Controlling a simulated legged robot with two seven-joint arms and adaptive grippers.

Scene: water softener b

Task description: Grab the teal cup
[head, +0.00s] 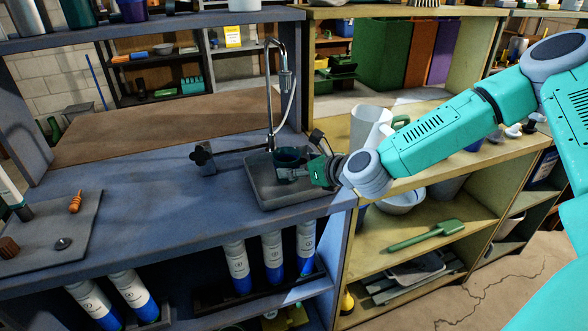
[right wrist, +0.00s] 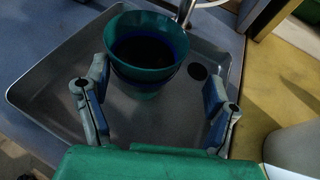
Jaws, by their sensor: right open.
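The teal cup (right wrist: 146,84) stands upright in a grey metal tray (right wrist: 45,95) in the right wrist view. Its inside looks dark, with a blue band below the rim. In the head view the cup (head: 287,157) is small and partly hidden by my right gripper (head: 295,173). My right gripper also shows in the right wrist view (right wrist: 152,100), open, with one finger on each side and the cup ahead of and partly between them, nearer the left finger. I cannot tell whether a finger touches it. My left gripper is not in view.
A metal faucet (head: 271,95) rises behind the tray (head: 262,192). A white pitcher (head: 368,130) stands on the yellow shelf unit to the right, near my right arm. A small grey mat (head: 45,235) with small parts lies at the left.

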